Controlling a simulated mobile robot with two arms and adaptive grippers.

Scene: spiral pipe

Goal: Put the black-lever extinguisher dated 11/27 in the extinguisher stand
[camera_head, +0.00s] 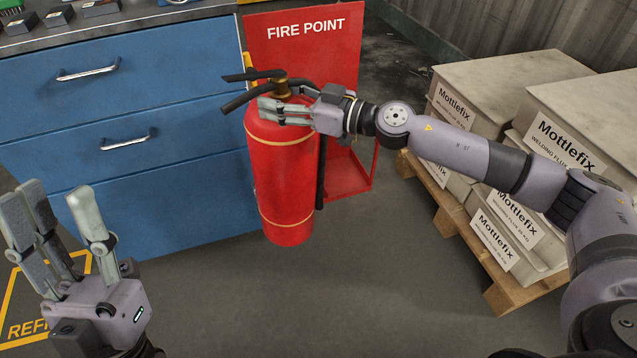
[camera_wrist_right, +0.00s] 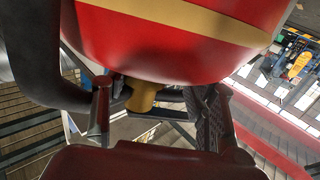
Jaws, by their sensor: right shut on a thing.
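A red extinguisher (camera_head: 284,180) with a black lever (camera_head: 253,75), a black hose and two tan bands hangs upright in my right gripper (camera_head: 275,108). That gripper is shut on it near its neck. The right wrist view shows its red shoulder (camera_wrist_right: 170,45) and brass neck (camera_wrist_right: 143,95) close up between the fingers. No date can be read on it. The red extinguisher stand (camera_head: 347,178), with a FIRE POINT back panel (camera_head: 310,45), is behind and to the right of the extinguisher, partly hidden by it. My left gripper (camera_head: 60,215) is open and empty at the lower left.
A blue drawer cabinet (camera_head: 120,110) stands left of the stand. A pallet (camera_head: 470,235) with Mottlefix boxes (camera_head: 510,215) stands at right. A yellow floor marking (camera_head: 15,320) is at lower left. The floor in front is clear.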

